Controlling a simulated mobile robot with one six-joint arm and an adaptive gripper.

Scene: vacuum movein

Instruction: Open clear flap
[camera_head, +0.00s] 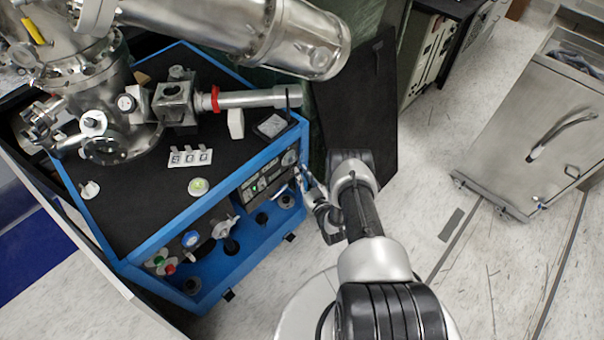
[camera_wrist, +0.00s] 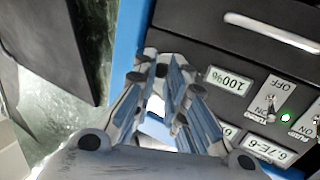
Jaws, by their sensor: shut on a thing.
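The control panel (camera_head: 268,183) is on the front of a blue-framed machine, at its upper right corner. In the wrist view the panel (camera_wrist: 240,50) shows lit readouts, one reading 100%, toggle switches and a green light. My gripper (camera_head: 303,176) is at the panel's right end in the head view. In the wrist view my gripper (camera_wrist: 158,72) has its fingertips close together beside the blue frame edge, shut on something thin. It appears to be the clear flap, but its outline is hard to make out and the fingers hide the contact.
The blue-framed machine (camera_head: 150,245) carries steel vacuum parts (camera_head: 240,100) and a label reading 600 on its black top. A grey metal cabinet (camera_head: 530,140) stands at the right. Floor (camera_head: 430,180) is clear between them.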

